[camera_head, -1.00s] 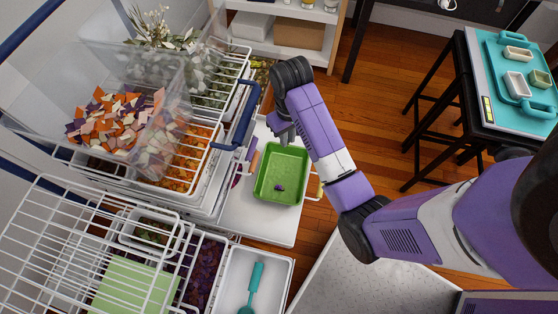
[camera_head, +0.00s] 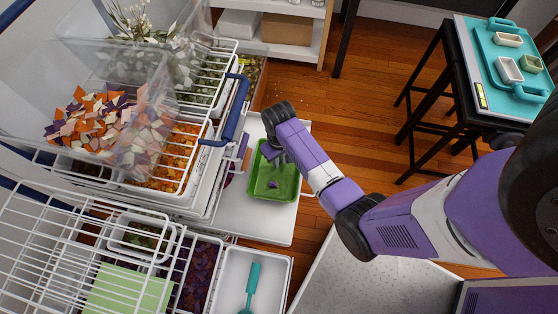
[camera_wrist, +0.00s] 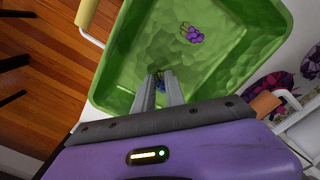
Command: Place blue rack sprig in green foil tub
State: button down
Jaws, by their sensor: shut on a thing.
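The green foil tub (camera_head: 286,188) stands on a white pull-out surface, and it fills much of the wrist view (camera_wrist: 240,45). A small purple sprig (camera_wrist: 191,33) lies on its floor; it also shows in the head view (camera_head: 273,184). My gripper (camera_wrist: 162,76) points down into the tub, near one wall. Its fingers are closed on a small blue-purple sprig (camera_wrist: 160,86), mostly hidden between them. In the head view my gripper (camera_head: 277,157) is over the tub's far part. I cannot tell whether the held sprig touches the tub floor.
Wire racks (camera_head: 70,240) and clear bins of petals (camera_head: 105,125) crowd the left. A blue handle (camera_head: 232,112) stands close left of my wrist. A white tray with a teal scoop (camera_head: 252,288) is in front. A black stand with a teal tray (camera_head: 520,92) is far right.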

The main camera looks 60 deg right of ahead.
jog(key=shift+f, duration=0.3)
jog(key=shift+f, duration=0.15)
jog(key=c, duration=1.4)
grip_release()
